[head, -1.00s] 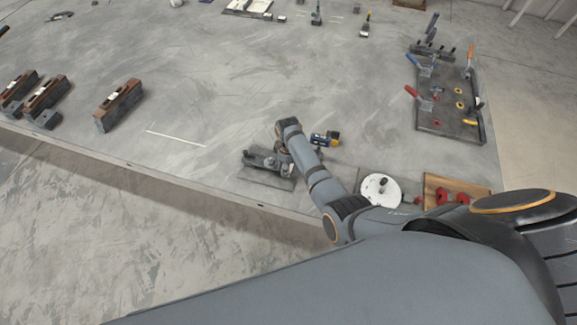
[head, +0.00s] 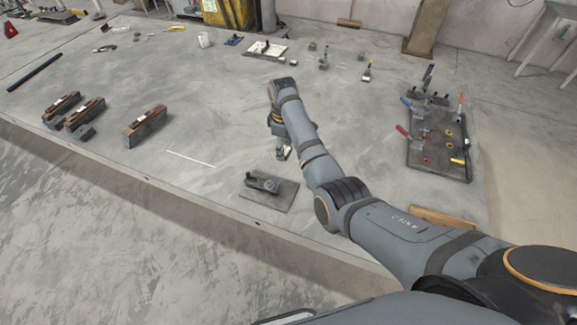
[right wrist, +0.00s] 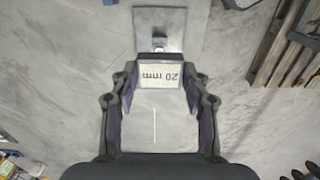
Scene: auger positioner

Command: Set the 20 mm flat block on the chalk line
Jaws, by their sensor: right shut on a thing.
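The flat block (right wrist: 160,75), with a white face marked 20 mm upside down, sits between the fingertips of my right gripper (right wrist: 160,82) in the right wrist view. The fingers are shut on its sides. In the head view, my right gripper (head: 281,142) points down over the table to the right of the chalk line; the block is hard to make out there. The chalk line (head: 190,158) is a thin white stroke on the grey table, bare and apart from the gripper. A thin pale line also shows between the fingers in the wrist view; I cannot tell what it is. My left gripper is out of view.
A dark plate with a small fixture (head: 285,198) lies near the front edge. Brown and black blocks (head: 145,127) stand left of the chalk line. A clamp board (head: 432,165) is at the right. The table around the chalk line is clear.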

